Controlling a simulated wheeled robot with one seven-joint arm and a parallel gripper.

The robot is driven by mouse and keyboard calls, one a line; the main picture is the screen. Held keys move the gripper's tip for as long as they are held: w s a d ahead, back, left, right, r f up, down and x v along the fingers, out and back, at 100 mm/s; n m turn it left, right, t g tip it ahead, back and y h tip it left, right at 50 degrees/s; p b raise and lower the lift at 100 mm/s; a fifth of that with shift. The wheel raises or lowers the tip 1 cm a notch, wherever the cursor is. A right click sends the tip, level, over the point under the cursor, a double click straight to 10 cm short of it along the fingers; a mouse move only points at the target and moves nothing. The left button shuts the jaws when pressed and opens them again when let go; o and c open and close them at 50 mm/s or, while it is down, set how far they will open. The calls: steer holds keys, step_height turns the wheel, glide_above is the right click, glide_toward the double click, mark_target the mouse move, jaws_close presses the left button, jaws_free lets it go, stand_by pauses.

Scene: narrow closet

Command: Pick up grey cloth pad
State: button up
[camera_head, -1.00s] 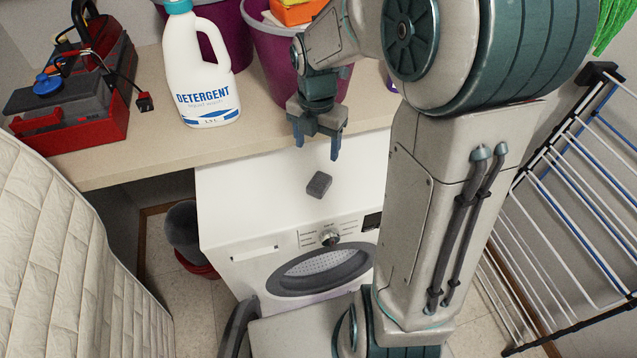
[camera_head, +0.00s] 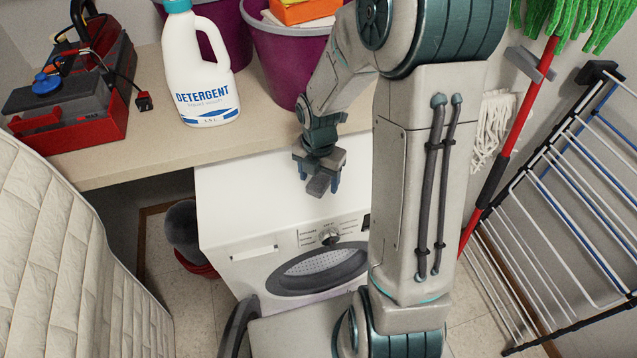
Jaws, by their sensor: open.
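The grey cloth pad (camera_head: 318,186) is a small dark grey block on the white top of the washing machine (camera_head: 235,190), near its front edge. My gripper (camera_head: 318,188) points down right at the pad, with its blue-tipped fingers open on either side of it. The gripper body hides part of the pad's far end. I cannot tell whether the fingers touch it.
A detergent bottle (camera_head: 200,75), a purple bucket (camera_head: 280,60) and a red-and-black toolbox (camera_head: 70,110) stand on the beige counter (camera_head: 160,155). A drying rack (camera_head: 570,200) and a red-handled mop (camera_head: 510,150) are at the right. A quilted mattress (camera_head: 60,260) fills the left.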

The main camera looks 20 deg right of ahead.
mark_target(322, 180)
steer(key=c, duration=1.1)
steer(key=shift+c, duration=0.2)
steer(key=shift+r, duration=0.5)
steer(key=r, duration=0.3)
steer(key=shift+d+r, duration=0.35)
steer(key=shift+d, duration=0.05)
steer(key=s+d+r, duration=0.2)
steer(key=d+r, duration=0.4)
steer(key=d, duration=0.4)
steer(key=shift+s+d+r, duration=0.2)
steer(key=shift+s+d, duration=0.1)
steer(key=shift+s, duration=0.05)
